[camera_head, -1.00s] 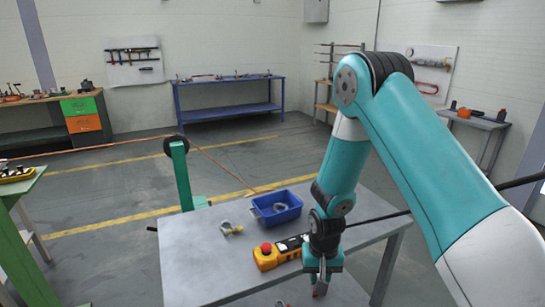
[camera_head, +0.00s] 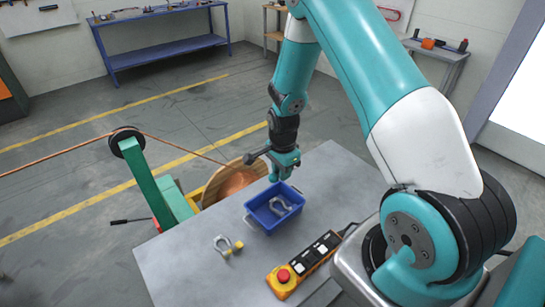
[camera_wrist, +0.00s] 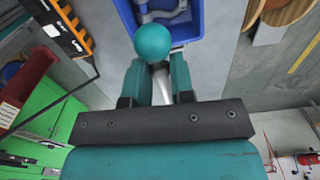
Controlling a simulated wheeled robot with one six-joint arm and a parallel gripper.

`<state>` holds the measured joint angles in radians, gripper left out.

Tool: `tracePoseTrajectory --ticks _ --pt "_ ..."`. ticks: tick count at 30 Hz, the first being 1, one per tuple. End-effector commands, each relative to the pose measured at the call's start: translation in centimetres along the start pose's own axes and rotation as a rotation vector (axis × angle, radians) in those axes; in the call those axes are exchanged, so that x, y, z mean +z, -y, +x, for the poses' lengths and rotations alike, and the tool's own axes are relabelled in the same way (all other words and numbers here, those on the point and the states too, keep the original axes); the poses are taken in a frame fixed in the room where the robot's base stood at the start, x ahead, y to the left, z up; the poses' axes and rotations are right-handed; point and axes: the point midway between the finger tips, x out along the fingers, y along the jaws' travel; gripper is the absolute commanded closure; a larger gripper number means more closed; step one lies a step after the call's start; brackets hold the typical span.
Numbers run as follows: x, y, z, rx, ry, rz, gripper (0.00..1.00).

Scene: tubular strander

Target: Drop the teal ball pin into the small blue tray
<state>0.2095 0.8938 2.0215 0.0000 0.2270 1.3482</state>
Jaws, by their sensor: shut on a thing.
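The teal ball pin (camera_wrist: 152,42) shows in the wrist view, its round head out past the fingers and its pale shaft between them. My gripper (camera_wrist: 155,85) is shut on that shaft. In the head view my gripper (camera_head: 277,176) hangs above the far edge of the small blue tray (camera_head: 257,224); I cannot make out the pin there. The tray stands on the grey table and holds a grey shackle (camera_head: 286,207). In the wrist view the blue tray (camera_wrist: 196,25) lies behind the ball, which overlaps its near edge in the picture.
A yellow pendant with a red button (camera_head: 284,276) lies in front. A copper wire spool (camera_head: 235,183) and a green post (camera_head: 148,180) stand beyond the table.

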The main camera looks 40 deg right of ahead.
Motion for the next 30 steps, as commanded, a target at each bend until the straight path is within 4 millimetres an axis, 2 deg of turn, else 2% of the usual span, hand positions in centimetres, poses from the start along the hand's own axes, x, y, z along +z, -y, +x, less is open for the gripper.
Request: tracePoseTrajectory --ticks 5,16,20,27,28,30 --pt "0.0 0.0 1.2 0.001 0.0 0.004 1.0" --pt "0.0 0.0 5.5 0.001 0.0 0.003 1.0" --pt "0.0 0.0 6.0 0.001 0.0 0.003 1.0" --pt "0.0 0.0 6.0 0.0 0.0 0.003 1.0" --pt "0.0 0.0 6.0 0.0 0.0 0.003 0.73" --pt "0.0 0.0 6.0 0.0 0.0 0.003 0.57"
